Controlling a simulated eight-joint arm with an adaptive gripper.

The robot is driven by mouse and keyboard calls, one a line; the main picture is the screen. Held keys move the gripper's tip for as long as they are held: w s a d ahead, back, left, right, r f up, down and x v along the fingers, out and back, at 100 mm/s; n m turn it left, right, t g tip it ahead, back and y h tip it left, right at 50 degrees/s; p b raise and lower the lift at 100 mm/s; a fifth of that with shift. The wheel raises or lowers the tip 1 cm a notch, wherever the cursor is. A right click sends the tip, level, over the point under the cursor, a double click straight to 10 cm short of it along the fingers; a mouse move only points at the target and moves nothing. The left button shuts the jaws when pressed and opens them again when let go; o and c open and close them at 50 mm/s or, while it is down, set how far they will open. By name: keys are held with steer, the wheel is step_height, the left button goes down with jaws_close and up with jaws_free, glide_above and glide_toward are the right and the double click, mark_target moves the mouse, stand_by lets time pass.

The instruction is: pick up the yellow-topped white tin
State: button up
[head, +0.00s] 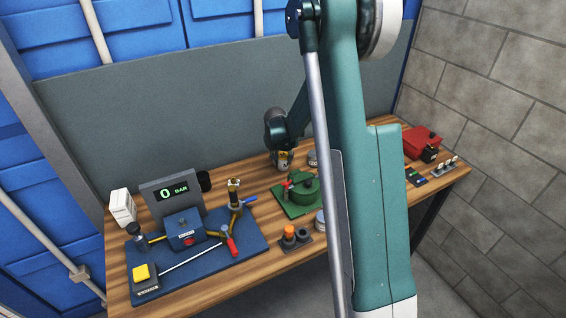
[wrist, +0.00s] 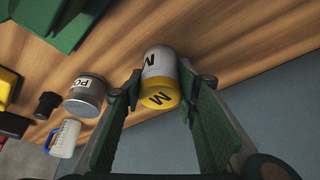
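The white tin with the yellow top (wrist: 158,92) is in the wrist view, its lid facing the camera and a dark letter on both lid and side. It stands on the wooden bench. My gripper (wrist: 160,84) has its two green fingers apart, one on each side of the tin near the fingertips. The gaps beside the tin are narrow, and I cannot tell whether either finger touches it. In the head view, my gripper end is small and partly behind my arm at the back of the bench, with a bit of yellow and white there.
Close by in the wrist view are a grey labelled tin (wrist: 85,95), a small black object (wrist: 47,105) and a white cup with a blue handle (wrist: 65,138). The head view shows a green device (head: 303,192), a blue board (head: 205,262) with a gauge, and a red case (head: 422,143).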

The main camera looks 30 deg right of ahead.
mark_target(283, 155)
steer(key=shift+r, duration=0.1)
steer(key=shift+r, duration=4.95)
steer(key=shift+a, duration=0.1)
